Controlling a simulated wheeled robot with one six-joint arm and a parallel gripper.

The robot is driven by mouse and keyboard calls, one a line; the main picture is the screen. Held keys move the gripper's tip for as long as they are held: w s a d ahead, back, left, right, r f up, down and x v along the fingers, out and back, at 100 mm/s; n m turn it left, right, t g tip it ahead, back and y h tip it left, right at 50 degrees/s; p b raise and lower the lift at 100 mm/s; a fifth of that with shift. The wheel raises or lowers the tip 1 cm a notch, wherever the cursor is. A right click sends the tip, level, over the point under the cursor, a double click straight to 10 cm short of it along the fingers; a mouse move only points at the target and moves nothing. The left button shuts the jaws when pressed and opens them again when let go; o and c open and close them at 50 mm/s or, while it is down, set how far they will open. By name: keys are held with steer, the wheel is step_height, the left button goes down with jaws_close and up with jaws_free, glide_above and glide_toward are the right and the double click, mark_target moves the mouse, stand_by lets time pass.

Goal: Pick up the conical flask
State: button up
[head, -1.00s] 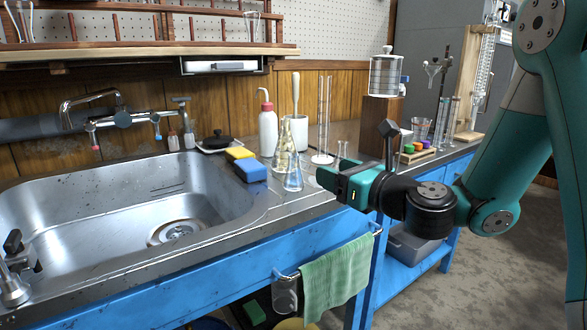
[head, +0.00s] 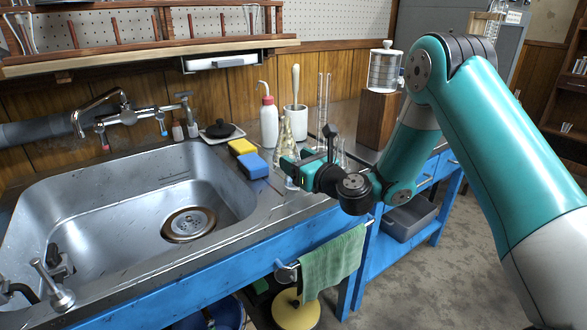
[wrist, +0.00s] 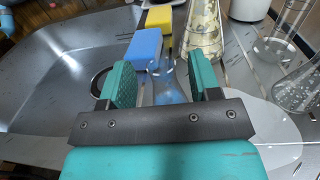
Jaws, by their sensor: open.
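A small clear conical flask with a bluish lower part (wrist: 170,88) stands on the counter. In the wrist view it shows between the two teal fingers of my gripper (wrist: 163,78), with a gap to each finger. My gripper (head: 291,172) is open and level at the counter's front, and in the head view it covers most of this flask. A taller conical glass with yellowish contents (head: 284,140) stands just behind; it also shows in the wrist view (wrist: 204,32). I cannot tell whether the fingers touch any glass.
Blue (head: 253,165) and yellow (head: 241,147) sponges lie left of the flask, beside the sink (head: 110,200). A white wash bottle (head: 269,125) and a white pot (head: 295,122) stand behind. More clear glassware (wrist: 300,92) stands close on the right.

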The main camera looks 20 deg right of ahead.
mark_target(290, 155)
steer(key=shift+w+a+r+p, duration=0.15)
steer(key=shift+w+a+p, duration=0.05)
steer(key=shift+w+p, duration=0.35)
steer(key=shift+w+a+r+p, duration=0.2)
steer(key=shift+w+p, duration=0.2)
steer(key=shift+w, duration=0.15)
steer(key=shift+w+a+f, duration=0.15)
steer(key=shift+w+f, duration=0.2)
steer(key=shift+w, duration=0.1)
jaws_close()
step_height(290, 155, up, 20)
steer(key=p, duration=0.9)
steer(key=shift+r, duration=0.1)
